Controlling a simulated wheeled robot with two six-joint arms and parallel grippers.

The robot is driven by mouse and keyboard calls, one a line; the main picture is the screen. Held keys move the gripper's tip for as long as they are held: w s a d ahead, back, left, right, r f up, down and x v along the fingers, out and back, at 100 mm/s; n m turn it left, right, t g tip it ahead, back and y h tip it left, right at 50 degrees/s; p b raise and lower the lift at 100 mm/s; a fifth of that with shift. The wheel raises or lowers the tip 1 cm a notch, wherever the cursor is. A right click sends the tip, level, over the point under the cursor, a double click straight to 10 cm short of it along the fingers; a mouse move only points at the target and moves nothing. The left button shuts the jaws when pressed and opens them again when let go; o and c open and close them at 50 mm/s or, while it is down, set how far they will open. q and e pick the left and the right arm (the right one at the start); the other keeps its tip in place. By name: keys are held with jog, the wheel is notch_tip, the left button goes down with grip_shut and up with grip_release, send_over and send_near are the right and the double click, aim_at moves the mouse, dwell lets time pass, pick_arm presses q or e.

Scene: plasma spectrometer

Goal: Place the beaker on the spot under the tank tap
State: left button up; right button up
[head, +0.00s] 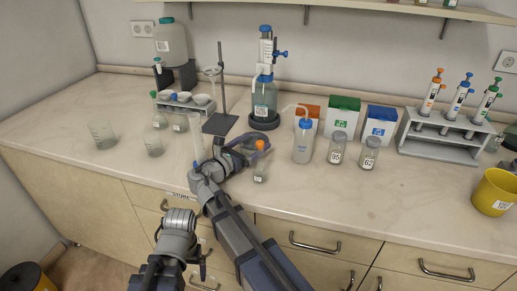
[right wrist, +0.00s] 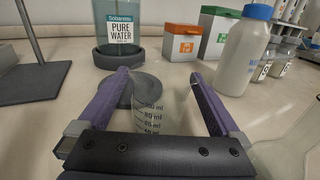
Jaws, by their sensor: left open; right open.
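A clear beaker with ml marks (right wrist: 150,103) stands between the spread purple fingers of my right gripper (right wrist: 158,76), with no firm grip visible. In the head view, the right gripper (head: 250,148) is low over the middle of the counter, and I cannot make out that beaker there. The greenish tank (head: 171,42) stands on a dark stand at the back left, its tap (head: 157,64) facing front left. The spot below the tap is not clearly seen. My left gripper (head: 203,262) is low in front of the counter, its fingers barely visible, far from the beaker.
Glass vessels (head: 102,135) (head: 154,145) stand at the left. A ring stand (head: 220,123) and water bottle (head: 264,95) stand behind.

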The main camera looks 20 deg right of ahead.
jog(key=shift+w+d, duration=0.2)
jog(key=shift+d, duration=0.1)
jog(key=shift+s+a, duration=0.1)
jog(key=shift+a, duration=0.1)
jog(key=shift+d, duration=0.1)
jog(key=shift+c, duration=1.3)
grip_shut()
pick_arm(q)
jog(key=shift+d, duration=0.2)
pick_arm(e)
jog(key=shift+r, duration=0.1)
pick_arm(q)
jog(key=shift+r, duration=0.15)
pick_arm(e)
jog(key=shift+r, duration=0.1)
pick_arm(q)
notch_tip(320, 180, up, 10)
jog(key=p, duration=1)
pick_arm(e)
notch_tip(320, 180, up, 10)
jog(key=shift+f, duration=0.1)
